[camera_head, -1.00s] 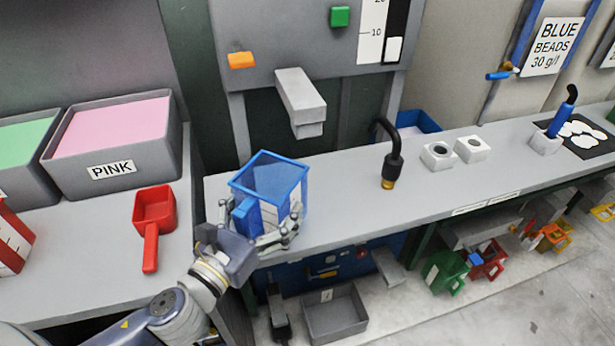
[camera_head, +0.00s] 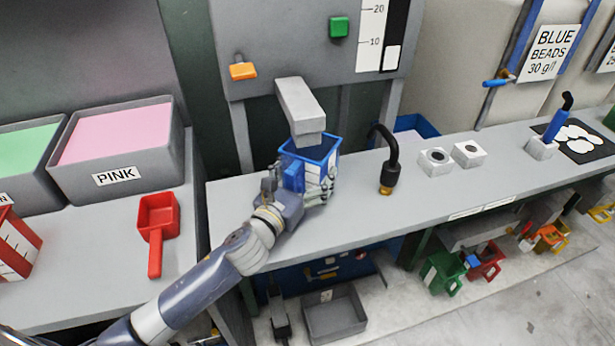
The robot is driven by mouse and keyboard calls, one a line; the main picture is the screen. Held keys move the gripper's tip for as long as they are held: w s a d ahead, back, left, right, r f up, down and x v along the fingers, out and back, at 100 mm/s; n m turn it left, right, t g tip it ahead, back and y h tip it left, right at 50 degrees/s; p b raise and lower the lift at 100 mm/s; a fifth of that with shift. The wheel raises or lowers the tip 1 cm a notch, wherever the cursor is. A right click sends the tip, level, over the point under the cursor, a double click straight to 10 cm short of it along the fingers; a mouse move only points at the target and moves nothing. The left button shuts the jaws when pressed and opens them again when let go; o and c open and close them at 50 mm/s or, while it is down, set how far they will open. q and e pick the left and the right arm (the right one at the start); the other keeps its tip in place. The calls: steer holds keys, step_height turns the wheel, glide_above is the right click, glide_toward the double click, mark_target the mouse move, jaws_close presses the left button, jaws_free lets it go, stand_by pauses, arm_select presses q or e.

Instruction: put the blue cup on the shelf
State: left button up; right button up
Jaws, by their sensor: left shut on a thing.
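The blue cup (camera_head: 318,154) is square with an open top and a white scale panel on its side. My left gripper (camera_head: 308,184) is shut on it, at its handle side. The cup is upright, over the grey shelf (camera_head: 400,207) and just below the grey spout (camera_head: 301,108) of the machine. I cannot tell whether the cup's base touches the shelf. The gripper hides part of the cup's left and lower side. My right gripper is not in view.
A black bent nozzle (camera_head: 387,160) stands right of the cup. White blocks (camera_head: 437,161) sit farther right. A red scoop (camera_head: 157,225) and a pink bin (camera_head: 115,177) are at left. The shelf front is clear right of the cup.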

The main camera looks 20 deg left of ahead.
arm_select(q)
steer(key=shift+f, duration=0.95)
steer(key=shift+f, duration=0.15)
steer(key=o, duration=1)
steer(key=shift+o, duration=0.2)
